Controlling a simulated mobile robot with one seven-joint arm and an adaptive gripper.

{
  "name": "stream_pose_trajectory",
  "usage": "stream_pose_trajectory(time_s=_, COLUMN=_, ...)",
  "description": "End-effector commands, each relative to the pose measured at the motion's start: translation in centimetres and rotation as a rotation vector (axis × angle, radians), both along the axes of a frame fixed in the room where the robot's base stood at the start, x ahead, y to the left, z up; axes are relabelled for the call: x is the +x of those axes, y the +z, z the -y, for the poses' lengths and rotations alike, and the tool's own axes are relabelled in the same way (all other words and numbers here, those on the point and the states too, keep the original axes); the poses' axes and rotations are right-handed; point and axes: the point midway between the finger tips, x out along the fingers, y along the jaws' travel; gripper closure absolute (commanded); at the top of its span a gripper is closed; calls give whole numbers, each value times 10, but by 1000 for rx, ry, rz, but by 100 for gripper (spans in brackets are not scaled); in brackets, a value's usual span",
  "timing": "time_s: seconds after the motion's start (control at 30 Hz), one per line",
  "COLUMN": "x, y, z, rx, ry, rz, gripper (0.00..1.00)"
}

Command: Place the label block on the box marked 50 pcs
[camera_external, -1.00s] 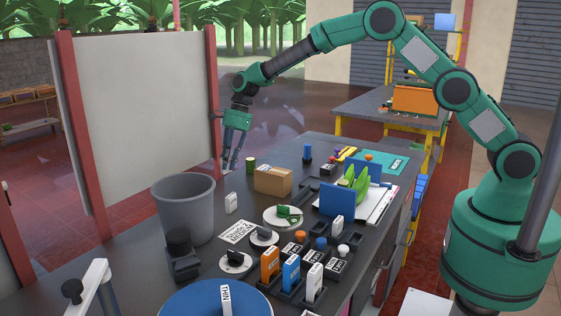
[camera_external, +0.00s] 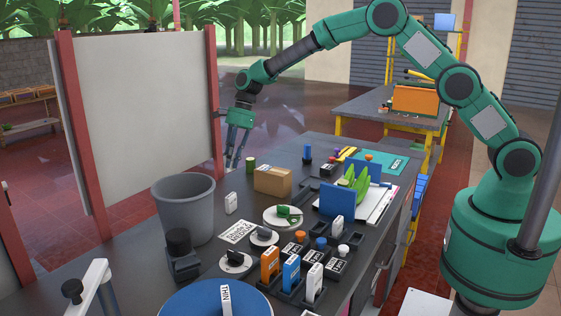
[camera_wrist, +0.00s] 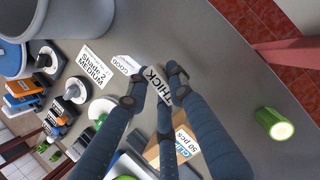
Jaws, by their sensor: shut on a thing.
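The label block (camera_wrist: 157,86) in the wrist view is white and reads THICK. My gripper (camera_wrist: 160,82) is shut on it, with fingertips on both sides. In the external view my gripper (camera_external: 234,166) points down above the far left part of the bench, and the block is too small to make out there. The box marked 50 pcs (camera_external: 272,181) is a brown cardboard carton on the bench, right of and below my gripper in that view. In the wrist view the box (camera_wrist: 153,152) is partly hidden behind my fingers, its 50 pcs label (camera_wrist: 187,145) showing.
A white GOOD block (camera_external: 231,203) stands near the grey bin (camera_external: 184,205). A green cylinder (camera_external: 250,165) stands behind the box. A blue panel (camera_external: 338,200) stands to the right. The screen (camera_external: 137,120) is left.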

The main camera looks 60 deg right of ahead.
Motion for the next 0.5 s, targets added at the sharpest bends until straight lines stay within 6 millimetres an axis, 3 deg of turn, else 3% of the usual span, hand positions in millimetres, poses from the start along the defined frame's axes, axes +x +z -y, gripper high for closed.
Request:
stream_pose_trajectory(time_s=0.27, x=-32, y=14, z=25, rx=3, ry=15, rz=0, gripper=100)
stream_pose_trajectory(time_s=0.5, x=-72, y=24, z=51, rx=5, ry=35, rz=2, gripper=100)
